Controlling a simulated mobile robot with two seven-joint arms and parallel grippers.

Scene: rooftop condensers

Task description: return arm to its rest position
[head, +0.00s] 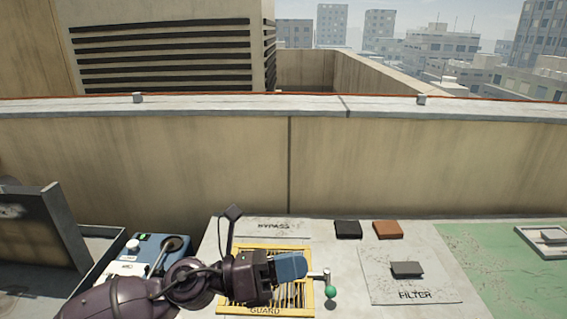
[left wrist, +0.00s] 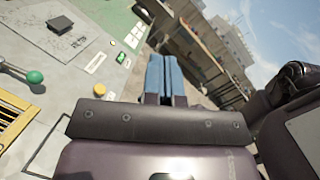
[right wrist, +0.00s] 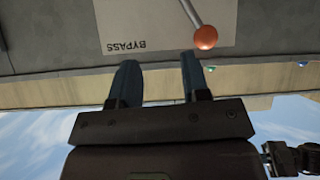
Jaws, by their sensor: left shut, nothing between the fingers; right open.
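My left arm comes in from the lower left in the head view. My left gripper (head: 303,264) is shut and empty, its blue fingers pressed together. It shows in front of the yellow guard grille (head: 246,308), beside the lever with a green ball (head: 331,291); whether it touches the lever cannot be told there. In the left wrist view the shut fingers (left wrist: 166,78) are clear of the green ball (left wrist: 35,77). My right gripper (right wrist: 160,75) is open and empty in the right wrist view, near a lever with an orange ball (right wrist: 206,37) and the BYPASS plate (right wrist: 140,22).
A FILTER plate (head: 431,284) with a dark handle, plus a black block (head: 347,229) and a brown block (head: 388,229), lie to the right. A blue box (head: 148,249) stands left, near my left arm. A parapet wall (head: 420,165) runs behind.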

